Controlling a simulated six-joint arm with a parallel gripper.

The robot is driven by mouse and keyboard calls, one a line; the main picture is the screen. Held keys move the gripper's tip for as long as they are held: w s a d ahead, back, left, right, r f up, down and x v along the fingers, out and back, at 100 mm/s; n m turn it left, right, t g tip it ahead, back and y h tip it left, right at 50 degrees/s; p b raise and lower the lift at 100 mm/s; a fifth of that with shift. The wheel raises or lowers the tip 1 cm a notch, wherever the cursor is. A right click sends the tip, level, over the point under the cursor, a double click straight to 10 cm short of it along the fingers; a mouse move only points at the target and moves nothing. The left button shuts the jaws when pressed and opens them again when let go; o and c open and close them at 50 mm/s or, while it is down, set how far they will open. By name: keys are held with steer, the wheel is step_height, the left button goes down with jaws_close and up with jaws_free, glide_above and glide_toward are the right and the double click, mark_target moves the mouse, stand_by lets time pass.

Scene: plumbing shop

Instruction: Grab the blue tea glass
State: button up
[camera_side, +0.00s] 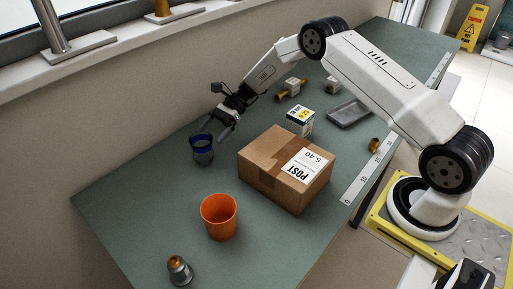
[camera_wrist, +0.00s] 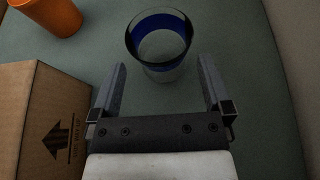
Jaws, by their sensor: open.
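The blue tea glass (camera_side: 202,150) stands upright on the green bench top, near the wall and left of the cardboard box. It is clear with a dark blue band, and it shows in the wrist view (camera_wrist: 160,45) just beyond the fingertips. My gripper (camera_side: 217,126) is open and empty, above and to the right of the glass in the side view. In the wrist view my gripper (camera_wrist: 162,72) has its fingers apart, and the glass lies roughly centred between their lines. I cannot tell the exact height gap to the glass.
A cardboard box (camera_side: 268,161) stands close by; it fills the lower left of the wrist view (camera_wrist: 40,120). An orange cup (camera_side: 219,217) and a metal fitting (camera_side: 179,270) are nearer the camera. A small box (camera_side: 299,121) and grey tray (camera_side: 349,114) stand behind.

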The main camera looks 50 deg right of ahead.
mark_target(196, 151)
steer(key=shift+a, duration=0.1)
steer(key=shift+x, duration=2.55)
steer(key=c, duration=1)
steer(key=shift+r, duration=0.15)
